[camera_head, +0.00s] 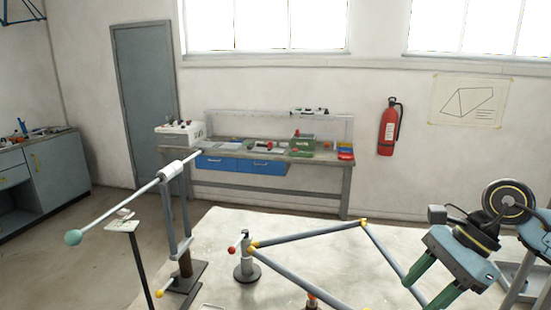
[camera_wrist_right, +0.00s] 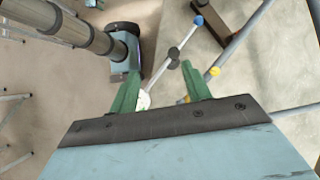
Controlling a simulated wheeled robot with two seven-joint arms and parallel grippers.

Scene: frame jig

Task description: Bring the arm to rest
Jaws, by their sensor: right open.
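My right gripper (camera_head: 416,294) is at the lower right of the head view, its green fingers pointing down and to the left. In the right wrist view the two fingers (camera_wrist_right: 162,85) stand apart with nothing held between them. The tube frame (camera_head: 310,235), grey with yellow joints, lies left of the gripper. In the head view a finger comes close to the frame's right tube; I cannot tell whether they touch. A yellow-capped tube end (camera_wrist_right: 214,71) shows near a fingertip in the wrist view. My left gripper is not in view.
A pale table (camera_head: 205,240) carries a clamp post (camera_head: 246,262) with a red knob. A stand holds a long rod (camera_head: 120,208) with a teal ball at the left. A workbench (camera_head: 270,185) and fire extinguisher (camera_head: 388,130) are at the back wall.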

